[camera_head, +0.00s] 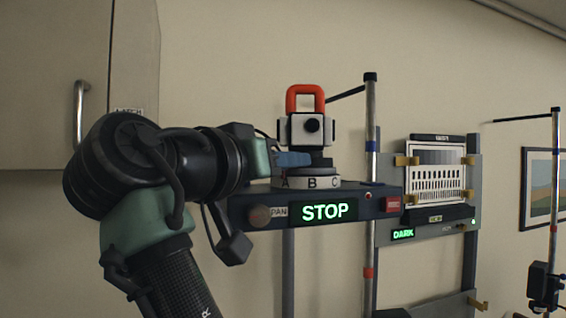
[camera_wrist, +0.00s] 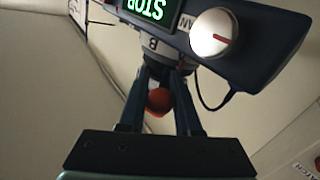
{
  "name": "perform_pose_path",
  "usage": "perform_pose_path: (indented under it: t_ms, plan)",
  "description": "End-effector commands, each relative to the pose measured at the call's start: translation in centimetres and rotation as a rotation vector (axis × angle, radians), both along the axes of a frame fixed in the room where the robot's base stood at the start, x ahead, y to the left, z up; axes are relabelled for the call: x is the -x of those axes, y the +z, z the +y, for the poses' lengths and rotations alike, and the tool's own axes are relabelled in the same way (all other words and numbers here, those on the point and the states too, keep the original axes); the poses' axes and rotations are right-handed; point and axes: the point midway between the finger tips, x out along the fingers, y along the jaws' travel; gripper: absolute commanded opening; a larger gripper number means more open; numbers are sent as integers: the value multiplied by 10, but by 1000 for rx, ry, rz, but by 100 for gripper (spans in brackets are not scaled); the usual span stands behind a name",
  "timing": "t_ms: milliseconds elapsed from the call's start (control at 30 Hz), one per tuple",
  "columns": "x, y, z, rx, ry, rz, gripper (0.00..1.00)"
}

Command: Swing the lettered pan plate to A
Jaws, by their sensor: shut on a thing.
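The lettered pan plate (camera_head: 318,184) is a pale ring showing A, B and C, with B facing front. A white, boxy head with a dark round lens (camera_head: 312,125) and an orange handle (camera_head: 305,96) stands above it. My gripper (camera_head: 296,159) reaches in from the left, its blue fingers just above the ring at the head's base. In the wrist view my gripper (camera_wrist: 163,80) has its fingers around the plate's upper part, below a letter B (camera_wrist: 153,45). A red rounded part (camera_wrist: 160,101) shows between them. The fingertip contact is partly hidden.
The plate sits on a dark blue housing with a green STOP display (camera_head: 322,211), a PAN knob (camera_head: 260,216) and a red button (camera_head: 393,203). To the right is a panel with a slotted chart (camera_head: 441,184) and a DARK display (camera_head: 403,234). A pole (camera_head: 371,130) stands close by.

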Motion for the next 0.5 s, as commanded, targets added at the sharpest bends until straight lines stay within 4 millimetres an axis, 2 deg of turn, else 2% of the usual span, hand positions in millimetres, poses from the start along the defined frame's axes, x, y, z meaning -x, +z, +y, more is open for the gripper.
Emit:
perform_pose_path:
  t_ms: [33, 167, 200, 300, 333, 500]
  plan:
    - [1, -3, -8, -8, -23, 6, 0]
    - [1, -3, -9, -8, -23, 6, 0]
    - [1, -3, -9, -8, -23, 6, 39]
    - [1, -3, -7, -7, -20, 5, 57]
    - [1, -3, -7, -6, -18, 5, 61]
    - [1, -2, -4, -3, -12, 3, 61]
